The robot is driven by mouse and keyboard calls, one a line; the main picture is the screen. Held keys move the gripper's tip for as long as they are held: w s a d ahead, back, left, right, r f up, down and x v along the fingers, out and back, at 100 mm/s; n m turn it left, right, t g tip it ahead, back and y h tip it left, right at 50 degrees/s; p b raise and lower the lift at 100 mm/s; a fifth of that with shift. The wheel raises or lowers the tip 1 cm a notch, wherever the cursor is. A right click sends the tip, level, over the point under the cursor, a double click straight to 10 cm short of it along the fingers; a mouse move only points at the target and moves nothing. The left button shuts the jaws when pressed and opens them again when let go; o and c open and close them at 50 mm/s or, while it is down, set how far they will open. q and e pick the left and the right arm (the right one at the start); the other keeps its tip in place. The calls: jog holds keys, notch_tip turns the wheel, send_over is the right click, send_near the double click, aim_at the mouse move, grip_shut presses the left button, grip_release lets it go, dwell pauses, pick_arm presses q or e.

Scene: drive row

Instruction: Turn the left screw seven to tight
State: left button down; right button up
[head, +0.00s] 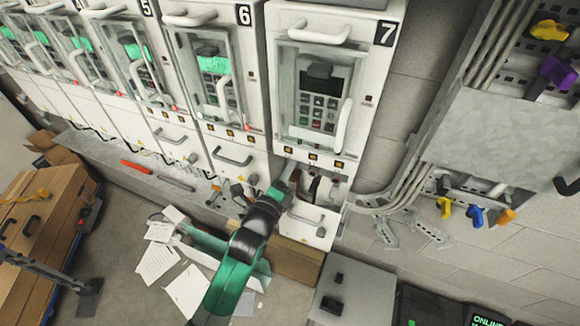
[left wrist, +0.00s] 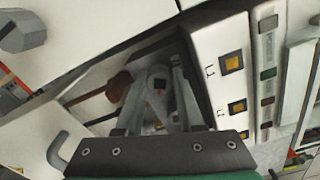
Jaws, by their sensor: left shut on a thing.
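Drive seven (head: 318,95) is the cabinet marked 7, with its small lower bay (head: 322,187) open. My left gripper (head: 285,183) reaches to the left side of this bay. In the left wrist view the two grey fingers (left wrist: 158,95) point into the dark bay and close around a small pale grey part with a red mark, apparently the left screw seven (left wrist: 158,84). The fingers hide part of it, and its exact shape and how tight it sits do not show. A brown part (left wrist: 118,86) lies just left of the fingers. My right gripper is not in view.
Drive six (head: 205,90) and more drives stand in a row to the left. A handled cover (head: 308,222) is below the bay. Conduits (head: 405,190) and a grey panel (head: 490,135) are to the right. Papers (head: 160,255) lie on the floor.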

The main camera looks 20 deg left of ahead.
pick_arm(q)
jog(key=c, duration=0.5)
grip_release()
jog(key=s, duration=1.1)
jog(key=shift+s, duration=0.35)
